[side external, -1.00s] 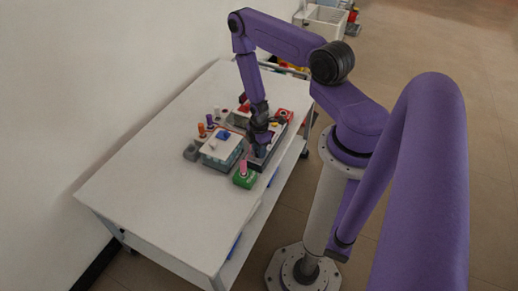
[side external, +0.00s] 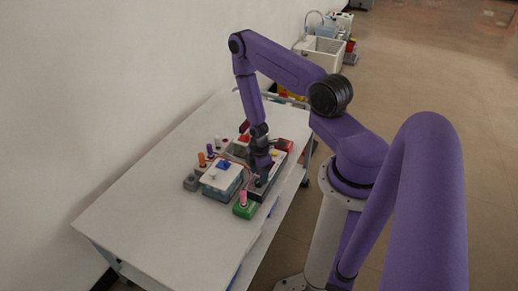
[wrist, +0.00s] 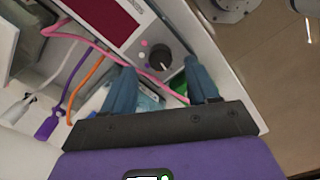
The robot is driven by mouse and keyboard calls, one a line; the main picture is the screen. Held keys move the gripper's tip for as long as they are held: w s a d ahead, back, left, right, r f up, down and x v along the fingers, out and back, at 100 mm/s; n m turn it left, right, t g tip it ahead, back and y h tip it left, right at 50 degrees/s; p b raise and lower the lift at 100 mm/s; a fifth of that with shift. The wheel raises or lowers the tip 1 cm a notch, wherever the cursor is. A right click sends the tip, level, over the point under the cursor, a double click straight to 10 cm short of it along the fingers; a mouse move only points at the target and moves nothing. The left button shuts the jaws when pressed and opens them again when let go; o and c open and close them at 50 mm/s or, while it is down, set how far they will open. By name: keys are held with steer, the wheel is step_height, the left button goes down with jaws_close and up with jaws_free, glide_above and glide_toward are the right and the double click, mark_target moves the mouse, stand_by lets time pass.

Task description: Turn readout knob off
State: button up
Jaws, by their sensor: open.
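The readout knob (wrist: 160,58) is a black round dial with a white mark, on a pale panel beside a dark red display (wrist: 103,14). In the wrist view my gripper (wrist: 160,68) is open. Its two blue-grey fingers lie to the left and right of the knob, apart from it as far as I can see. In the side view my gripper (side external: 262,165) is low over the dark readout unit at the right edge of the white table, and it hides the knob there. The fingers' exact height above the panel is unclear.
A white-lidded box (side external: 221,175) with a blue top piece and a green block (side external: 245,209) with a pink plug stand close by. Pink, orange and purple cables (wrist: 75,80) run beside the left finger. The white table's (side external: 150,205) near part is clear.

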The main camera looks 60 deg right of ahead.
mark_target(258, 181)
step_height(258, 181, up, 14)
stand_by(0.6)
steer(key=a+r, duration=1.2)
steer(key=a, duration=0.3)
steer(key=s+a+r, duration=0.3)
steer(key=s+r, duration=0.2)
steer(key=s, duration=0.2)
steer(key=s+a+r+n, duration=0.1)
steer(key=s+a+r, duration=0.2)
steer(key=s+r, duration=0.3)
steer(key=shift+s+a+r, duration=0.25)
steer(key=shift+s+a, duration=0.05)
steer(key=shift+s, duration=0.9)
